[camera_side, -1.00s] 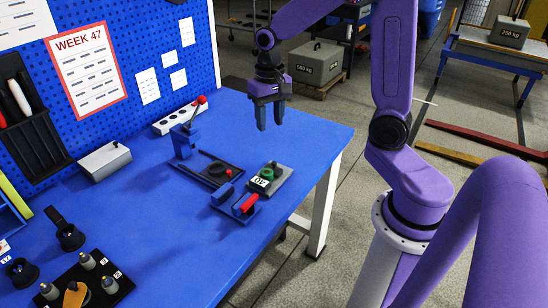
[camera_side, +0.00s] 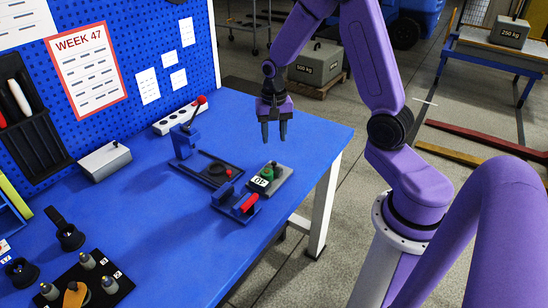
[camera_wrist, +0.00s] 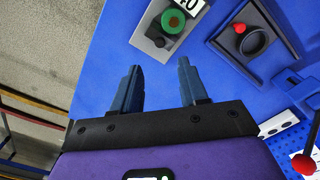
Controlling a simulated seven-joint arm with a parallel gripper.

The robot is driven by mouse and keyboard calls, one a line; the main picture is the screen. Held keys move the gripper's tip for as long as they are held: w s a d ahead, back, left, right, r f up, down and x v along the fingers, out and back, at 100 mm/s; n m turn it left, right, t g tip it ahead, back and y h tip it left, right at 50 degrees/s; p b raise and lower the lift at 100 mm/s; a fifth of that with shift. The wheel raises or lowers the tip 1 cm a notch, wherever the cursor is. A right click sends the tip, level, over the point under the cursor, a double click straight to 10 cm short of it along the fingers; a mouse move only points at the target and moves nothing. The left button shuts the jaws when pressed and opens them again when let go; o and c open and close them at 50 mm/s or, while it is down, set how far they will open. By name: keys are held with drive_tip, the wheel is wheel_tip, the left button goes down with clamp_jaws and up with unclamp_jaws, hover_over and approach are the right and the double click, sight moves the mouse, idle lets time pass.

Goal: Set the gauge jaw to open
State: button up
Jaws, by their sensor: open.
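A blue and black fixture lies mid-table in the side view: an upright blue post (camera_side: 183,143), a black base (camera_side: 232,182) with a ring, and a blue block with a red handle (camera_side: 249,204). I cannot tell which part is the gauge jaw or how it is set. A grey plate (camera_side: 283,178) with a green knob and a "40" label stands beside it. My gripper (camera_side: 273,138) is open and empty above the table, beyond the plate. In the wrist view its fingers (camera_wrist: 160,65) are apart, with the green knob (camera_wrist: 172,20) ahead of them.
A white box with a red-tipped lever (camera_side: 180,118) stands behind the post. A grey box (camera_side: 105,160) is by the pegboard. A black holder (camera_side: 90,280) with pegs is at the front left. The table's right edge runs close to the plate. Blue table is clear at front centre.

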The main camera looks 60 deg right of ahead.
sight(274, 162)
wheel_tip(274, 162, down, 9)
drive_tip(key=shift+r, duration=0.1)
idle(0.3)
clamp_jaws()
